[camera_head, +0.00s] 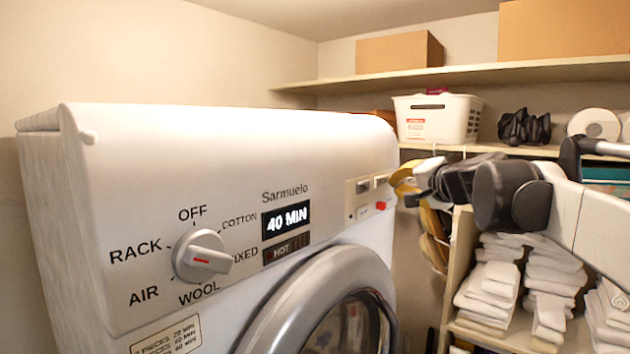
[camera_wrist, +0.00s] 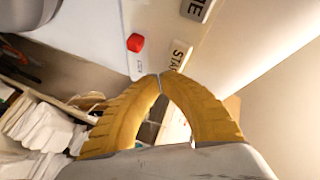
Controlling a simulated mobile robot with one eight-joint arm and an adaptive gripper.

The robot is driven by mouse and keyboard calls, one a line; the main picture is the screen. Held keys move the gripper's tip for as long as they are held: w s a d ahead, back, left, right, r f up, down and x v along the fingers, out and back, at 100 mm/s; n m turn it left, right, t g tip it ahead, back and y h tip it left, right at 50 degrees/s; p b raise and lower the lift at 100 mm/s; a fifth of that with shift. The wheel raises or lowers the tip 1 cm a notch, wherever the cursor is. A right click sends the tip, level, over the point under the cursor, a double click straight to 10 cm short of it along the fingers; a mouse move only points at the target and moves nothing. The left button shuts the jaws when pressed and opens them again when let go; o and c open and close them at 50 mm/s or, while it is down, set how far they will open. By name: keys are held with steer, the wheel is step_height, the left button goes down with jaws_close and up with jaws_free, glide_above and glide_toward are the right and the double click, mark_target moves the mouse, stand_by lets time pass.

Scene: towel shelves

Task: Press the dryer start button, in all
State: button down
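The white dryer (camera_head: 230,140) stands at the left, with a dial, a display reading "40 MIN" and a button panel at its right end. In the wrist view, a pale button with letters beginning "STA" (camera_wrist: 181,54) is partly hidden by my fingertips. In the head view, the panel's right upper button (camera_head: 381,181) seems to be the same one. My gripper (camera_wrist: 160,75) has yellow curved fingers with their tips together and nothing between them. The tips are beside the panel; contact cannot be told. In the head view, my gripper (camera_head: 403,178) is just right of the panel.
A red button (camera_wrist: 135,42) is close beside the start button; a button ending in "ME" (camera_wrist: 197,8) is farther up. Shelves (camera_head: 452,290) with folded white towels stand at the right. A white basket (camera_head: 438,118) is on the shelf behind my gripper.

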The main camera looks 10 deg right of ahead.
steer(key=shift+s+d, duration=0.1)
steer(key=shift+s+d, duration=0.75)
steer(key=shift+s, duration=0.2)
steer(key=shift+s+d, duration=0.7)
steer(key=shift+s, duration=0.25)
